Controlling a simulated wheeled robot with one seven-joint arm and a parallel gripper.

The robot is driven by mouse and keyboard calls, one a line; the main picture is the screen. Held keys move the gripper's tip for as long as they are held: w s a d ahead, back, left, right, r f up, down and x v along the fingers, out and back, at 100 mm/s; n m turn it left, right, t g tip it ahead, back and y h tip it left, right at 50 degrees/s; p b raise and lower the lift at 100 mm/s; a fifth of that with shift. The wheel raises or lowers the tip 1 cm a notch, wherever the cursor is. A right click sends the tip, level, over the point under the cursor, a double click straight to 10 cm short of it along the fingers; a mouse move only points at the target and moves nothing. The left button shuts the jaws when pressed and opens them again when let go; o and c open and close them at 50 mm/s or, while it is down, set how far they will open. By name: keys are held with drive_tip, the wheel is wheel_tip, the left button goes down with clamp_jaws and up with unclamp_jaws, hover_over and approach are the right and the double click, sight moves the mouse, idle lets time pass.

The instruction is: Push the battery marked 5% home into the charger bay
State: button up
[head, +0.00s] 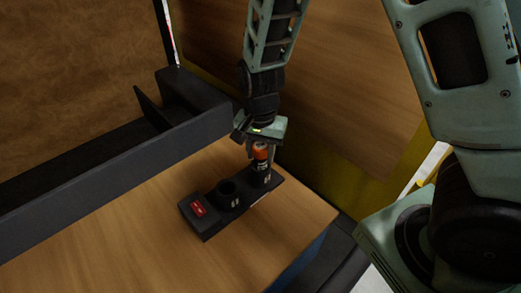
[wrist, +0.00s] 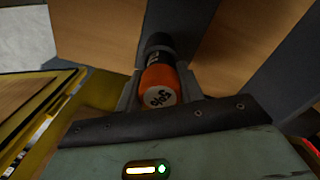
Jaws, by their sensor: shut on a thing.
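The battery (head: 260,151) is orange and black and stands at the right end of the dark charger (head: 222,215). Its pale end, marked 5%, shows in the wrist view (wrist: 160,97). My gripper (head: 261,150) is shut on the battery from above; its fingers flank it in the wrist view (wrist: 158,88). The battery is over or in the right bay (head: 261,177); how deep it sits I cannot tell. The charger's other bay (head: 228,187) looks empty. A red label or display (head: 198,209) is on the charger's left end.
The charger stands on a wooden tabletop (head: 130,235). A dark raised rail (head: 110,165) runs behind it on the left. A wood panel with a yellow edge (head: 330,150) stands behind and to the right. The tabletop in front and to the left is clear.

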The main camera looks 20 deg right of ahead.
drive_tip(key=shift+f+b, duration=0.45)
drive_tip(key=shift+f, duration=0.4)
drive_tip(key=shift+r+p, duration=0.35)
drive_tip(key=shift+p, duration=0.25)
drive_tip(key=shift+f, duration=0.35)
idle(0.6)
drive_tip(key=o, duration=1.1)
drive_tip(key=shift+o, duration=0.2)
wheel_tip(320, 180, up, 17)
drive_tip(key=b, duration=0.2)
drive_tip(key=shift+r, duration=0.2)
